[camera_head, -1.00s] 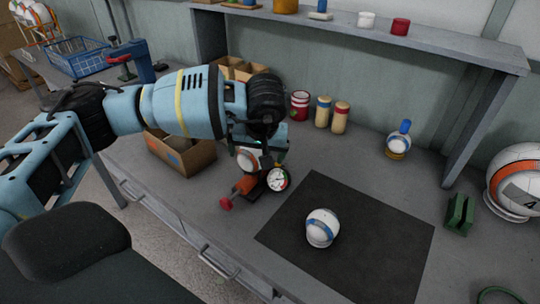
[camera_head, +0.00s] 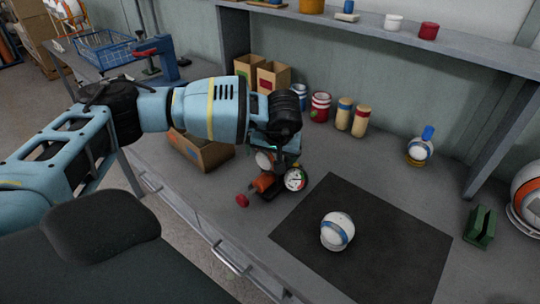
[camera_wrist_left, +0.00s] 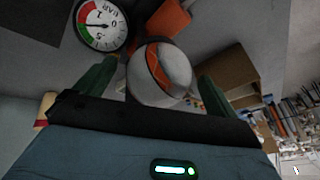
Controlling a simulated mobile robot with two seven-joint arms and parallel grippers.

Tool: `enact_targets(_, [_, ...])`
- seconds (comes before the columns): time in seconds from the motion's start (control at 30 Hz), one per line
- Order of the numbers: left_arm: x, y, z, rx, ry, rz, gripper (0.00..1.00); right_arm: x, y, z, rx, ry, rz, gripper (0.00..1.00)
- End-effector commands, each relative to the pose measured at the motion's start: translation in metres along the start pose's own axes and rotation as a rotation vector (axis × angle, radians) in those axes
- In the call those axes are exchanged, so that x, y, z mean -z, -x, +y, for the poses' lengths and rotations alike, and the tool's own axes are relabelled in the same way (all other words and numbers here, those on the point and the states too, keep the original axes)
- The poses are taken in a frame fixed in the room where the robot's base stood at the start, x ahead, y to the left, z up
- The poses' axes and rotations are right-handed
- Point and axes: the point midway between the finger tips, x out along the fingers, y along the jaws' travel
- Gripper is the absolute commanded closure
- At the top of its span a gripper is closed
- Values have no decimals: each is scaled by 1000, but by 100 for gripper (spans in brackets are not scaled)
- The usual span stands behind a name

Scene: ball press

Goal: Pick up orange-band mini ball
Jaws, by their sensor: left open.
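The orange-band mini ball (camera_head: 264,160) is white with an orange stripe. In the head view it is partly hidden under my left gripper (camera_head: 276,152), beside a round pressure gauge (camera_head: 295,179). In the left wrist view the ball (camera_wrist_left: 160,73) sits between the two green fingers of my open left gripper (camera_wrist_left: 156,76). A gap shows on the ball's right side; contact on the left is unclear. What supports the ball is hidden. My right gripper is not in view.
An orange pump-like part (camera_head: 264,182) with a red knob (camera_head: 242,200) lies close below the ball. A blue-band ball (camera_head: 337,231) rests on a dark mat (camera_head: 390,250). A cardboard box (camera_head: 205,155) stands left of the gripper. Cans and bottles (camera_head: 343,114) stand behind.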

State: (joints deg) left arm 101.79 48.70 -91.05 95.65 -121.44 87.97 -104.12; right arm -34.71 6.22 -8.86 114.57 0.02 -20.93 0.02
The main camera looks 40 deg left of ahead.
Motion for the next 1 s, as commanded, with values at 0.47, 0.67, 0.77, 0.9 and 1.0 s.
enact_targets(0.47, [0,-18,0,-1,-1,1,10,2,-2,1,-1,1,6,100])
enact_targets(0.67, [0,-18,0,-1,0,1,36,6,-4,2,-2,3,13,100])
enact_targets(0.77, [0,-18,0,-1,0,1,49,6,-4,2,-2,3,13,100])
enact_targets(0.9, [0,-18,0,-1,0,2,51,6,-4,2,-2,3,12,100])
enact_targets(1.0, [0,-18,0,-1,0,2,51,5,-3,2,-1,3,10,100])
